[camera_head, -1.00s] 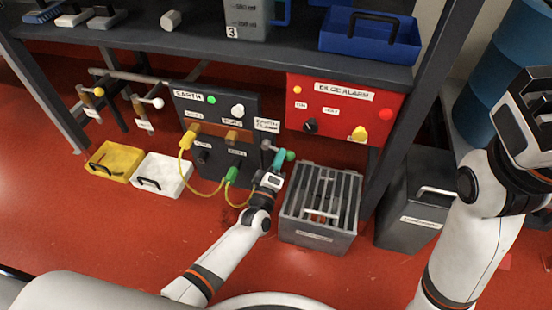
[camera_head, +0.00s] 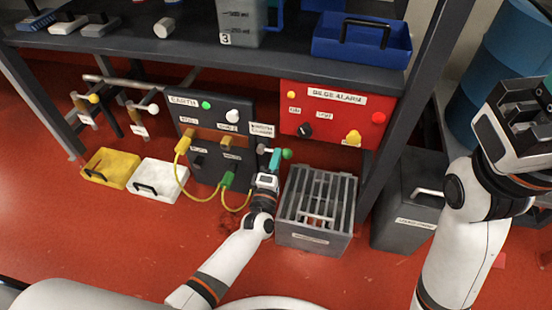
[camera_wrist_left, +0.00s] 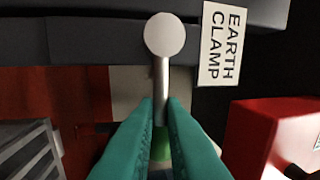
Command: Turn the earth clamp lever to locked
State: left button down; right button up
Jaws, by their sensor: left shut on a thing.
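The earth clamp lever is at the right edge of the dark earth panel (camera_head: 215,118), below the "EARTH CLAMP" label (camera_wrist_left: 222,43). Its green knob (camera_head: 287,154) points right in the head view. In the left wrist view, the lever's grey shaft (camera_wrist_left: 161,78) runs from a pale round pivot (camera_wrist_left: 165,35) down between the teal fingers. My left gripper (camera_head: 276,158) is shut on the lever; in the wrist view its fingers (camera_wrist_left: 161,112) partly hide the green knob. My right gripper (camera_head: 520,112) is raised at the far right, away from the panel; its jaw opening is unclear.
The red bilge alarm box (camera_head: 338,120) is just right of the lever. A grey slatted crate (camera_head: 315,240) stands right of my left wrist. Yellow cables (camera_head: 180,172) hang from the panel. Yellow (camera_head: 98,178) and white (camera_head: 170,184) cases lie left.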

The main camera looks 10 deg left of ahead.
pick_arm(q)
jog(key=shift+s+d+f, duration=0.15)
jog(key=shift+s+d, duration=0.05)
jog(key=shift+d, duration=0.35)
jog(key=c, duration=1.5)
grip_release()
jog(key=shift+o, duration=1)
jog(key=shift+d, duration=0.1)
jog(key=shift+w, duration=0.1)
jog(key=shift+a, duration=0.2)
